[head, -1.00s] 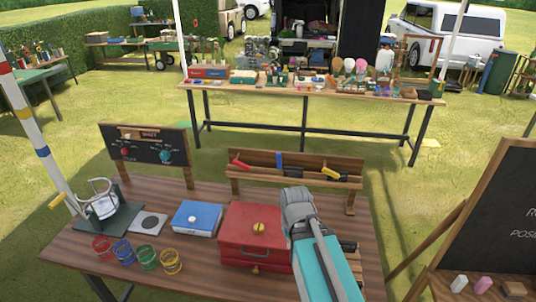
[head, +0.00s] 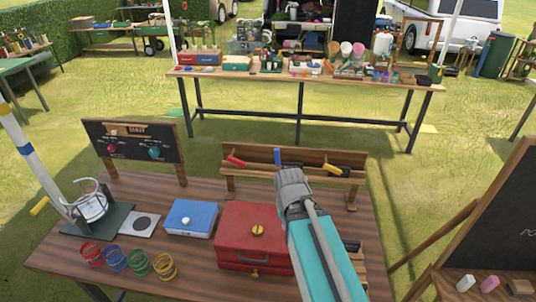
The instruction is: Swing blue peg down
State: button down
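The blue peg (head: 278,156) stands upright on the wooden rack (head: 240,184) at the back of the table. A red peg (head: 235,160) to its left and a yellow peg (head: 332,167) to its right are both tilted. My gripper (head: 290,177) is just in front of the rack. In the picture it lies just below the blue peg, and I cannot tell whether they touch. My arm hides the fingertips, so I cannot tell whether it is open or shut.
A red box (head: 240,212) with a yellow knob lies left of my arm. A blue box (head: 191,217), several coloured ring-shaped cups (head: 139,263) and a black panel with dials (head: 132,145) are further left. A chalkboard (head: 509,235) stands at the right.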

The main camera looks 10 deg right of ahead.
jog(key=shift+w+f, duration=0.1)
jog(key=shift+w+d+f+h+b, duration=0.1)
jog(key=shift+w+f+h+b, duration=0.2)
jog(key=shift+w+h+b, duration=0.15)
jog(key=w+h+b, duration=0.1)
jog(key=w, duration=0.1)
jog(key=w+f+n+h+b, duration=0.1)
jog(key=w+h+b, duration=0.1)
jog(key=w, duration=0.1)
jog(key=w+d+f+t+h+b, duration=0.1)
jog(key=w+h, duration=0.1)
jog(key=w, duration=0.1)
jog(key=shift+f+n, duration=0.1)
jog(key=shift+n, duration=0.3)
jog(key=w+h+b, duration=0.1)
jog(key=w, duration=0.1)
jog(key=w+a+n+t+h+b, duration=0.1)
jog(key=w+r+h+b, duration=0.1)
jog(key=w, duration=0.1)
jog(key=shift+w+a+t+h, duration=0.25)
jog(key=shift+w+a+t, duration=0.05)
jog(key=shift+w, duration=0.05)
jog(key=w+a+r+n+t+h+b, duration=0.3)
jog(key=w+a+r+t+h+b, duration=0.3)
jog(key=w+a, duration=0.4)
jog(key=a+r+h, duration=0.1)
jog(key=a, duration=0.2)
jog(key=shift+w+b, duration=0.15)
jog(key=shift+b, duration=0.2)
